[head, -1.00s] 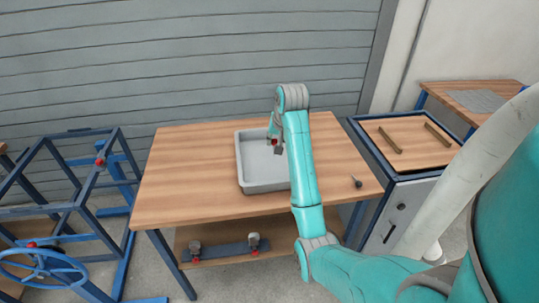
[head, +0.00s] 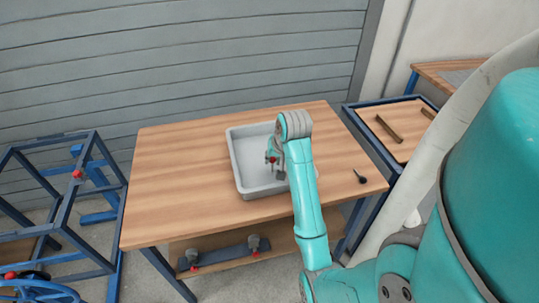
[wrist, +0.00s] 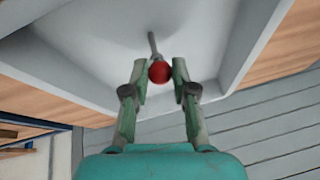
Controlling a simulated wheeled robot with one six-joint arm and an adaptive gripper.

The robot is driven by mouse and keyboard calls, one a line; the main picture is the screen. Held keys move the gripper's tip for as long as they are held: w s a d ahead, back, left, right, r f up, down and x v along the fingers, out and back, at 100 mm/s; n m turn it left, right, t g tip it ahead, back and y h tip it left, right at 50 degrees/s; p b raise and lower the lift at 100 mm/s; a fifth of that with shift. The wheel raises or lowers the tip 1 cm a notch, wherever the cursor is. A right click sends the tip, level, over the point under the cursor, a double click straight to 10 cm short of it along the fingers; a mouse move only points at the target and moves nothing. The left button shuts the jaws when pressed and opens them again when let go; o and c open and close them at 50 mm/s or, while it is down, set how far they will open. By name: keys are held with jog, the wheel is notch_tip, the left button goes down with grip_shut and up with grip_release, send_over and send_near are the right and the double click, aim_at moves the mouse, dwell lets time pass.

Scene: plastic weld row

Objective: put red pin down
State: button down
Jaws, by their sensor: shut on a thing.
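The red pin (wrist: 159,72) has a round red head and a thin grey stem. In the wrist view it sits between the fingertips of my gripper (wrist: 160,82), with its stem pointing away over the grey floor of the tray. In the head view my gripper (head: 272,162) is over the light grey tray (head: 244,184), and a small red spot of the pin shows at the fingers. My gripper is shut on the red pin. I cannot tell whether the stem touches the tray floor. My arm hides the tray's right side in the head view.
The tray stands on a wooden table (head: 170,185); the table's left part is clear. A small dark pin-like thing (head: 360,177) lies at the right. A blue frame (head: 60,210) stands left, a wood-topped cabinet (head: 400,115) right. A shelf below holds a bar with clamps (head: 222,252).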

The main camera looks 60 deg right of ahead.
jog(key=shift+f, duration=0.2)
jog(key=c, duration=0.9)
grip_release()
jog(key=shift+c, duration=0.2)
